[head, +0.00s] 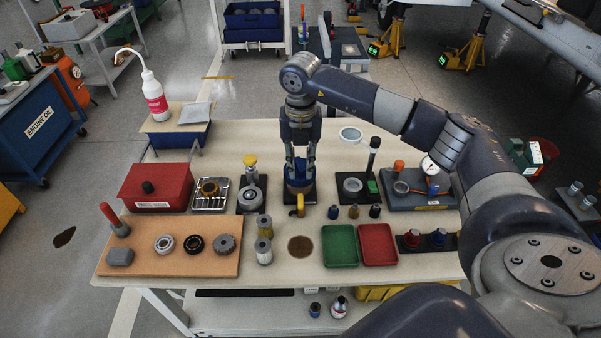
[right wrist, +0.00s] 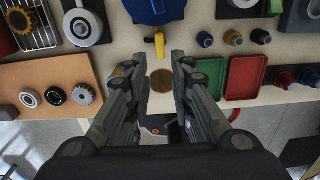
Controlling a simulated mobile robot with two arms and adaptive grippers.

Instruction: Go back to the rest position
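My right gripper (head: 300,165) reaches down over the middle of the workbench (head: 300,268). Its two fingers stand apart, and the wrist view shows a clear gap between the fingertips (right wrist: 159,56) with nothing held. A round blue piece (head: 298,186) with a yellow lever (head: 300,204) stands on a dark base just below the fingers. In the right wrist view the blue piece (right wrist: 154,10) lies beyond the fingertips, and the yellow lever (right wrist: 159,46) shows near the gap. The fingers partly hide the blue piece in the head view. My left gripper is not in view.
A red box (head: 157,187), a brown board (head: 180,262) with rings and gears, a green tray (head: 340,246) and a red tray (head: 378,245) crowd the bench. A gauge stand (head: 420,203) is on the right.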

